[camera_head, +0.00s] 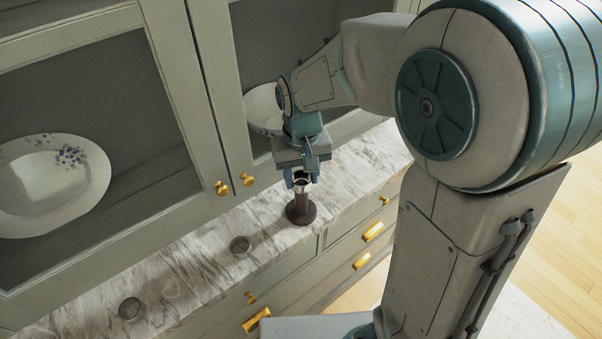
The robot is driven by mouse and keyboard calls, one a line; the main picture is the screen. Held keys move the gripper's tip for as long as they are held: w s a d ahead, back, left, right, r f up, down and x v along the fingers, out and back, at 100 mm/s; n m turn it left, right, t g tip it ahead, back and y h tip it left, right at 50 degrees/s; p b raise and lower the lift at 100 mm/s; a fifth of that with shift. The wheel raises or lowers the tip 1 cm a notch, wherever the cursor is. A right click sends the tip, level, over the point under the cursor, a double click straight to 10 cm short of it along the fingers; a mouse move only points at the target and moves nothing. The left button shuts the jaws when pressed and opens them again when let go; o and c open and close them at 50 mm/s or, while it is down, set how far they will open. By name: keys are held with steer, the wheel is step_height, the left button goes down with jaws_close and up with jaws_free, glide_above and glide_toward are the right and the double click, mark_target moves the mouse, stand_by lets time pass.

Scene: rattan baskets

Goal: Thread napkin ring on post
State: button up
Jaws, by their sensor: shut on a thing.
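A dark brown post (301,207) with a round base stands upright on the marble counter. My gripper (302,181) points down right above the post and is shut on a small silvery napkin ring (303,186). The ring is at the post's top end; I cannot tell whether it is around the post or just above it.
The marble counter (205,270) is narrow, with glass-fronted cabinet doors (215,100) behind it and drawers with brass handles (257,319) below. A patterned white dish (45,200) and a white bowl (262,108) are behind the glass.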

steer(key=shift+f+b, duration=0.5)
steer(key=shift+f, duration=0.25)
steer(key=o, duration=1.1)
steer(key=shift+c, duration=0.2)
steer(key=shift+r, duration=0.15)
steer(key=shift+r+p, duration=3.05)
steer(key=shift+r, duration=0.9)
steer(key=shift+d, duration=0.1)
